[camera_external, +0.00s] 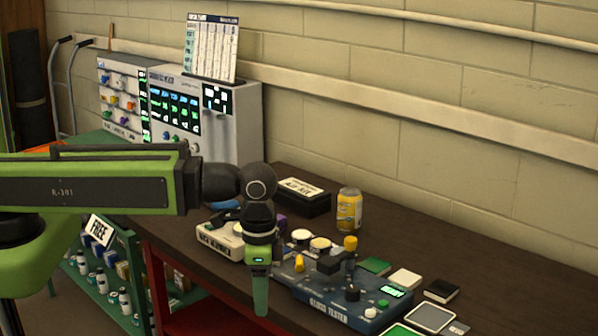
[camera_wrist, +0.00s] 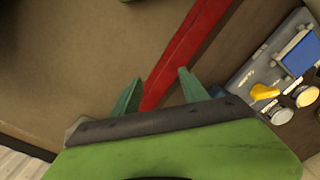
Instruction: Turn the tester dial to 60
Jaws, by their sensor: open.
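The blue tester (camera_external: 325,297) stands on the dark bench, with a lit green display (camera_external: 393,291) at its right. It carries a yellow knob (camera_external: 300,263) at its left, a black knob (camera_external: 352,292) and two cream discs; I cannot tell which knob is the dial or read its setting. In the wrist view the yellow knob (camera_wrist: 264,91) shows at the right edge. My gripper (camera_external: 260,300) points down left of the tester, apart from it. Its two green fingers (camera_wrist: 158,80) are open, with nothing between them.
Flat square pieces (camera_external: 405,278) lie at the tester's right. The red bench frame (camera_wrist: 182,58) and floor are below my gripper.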

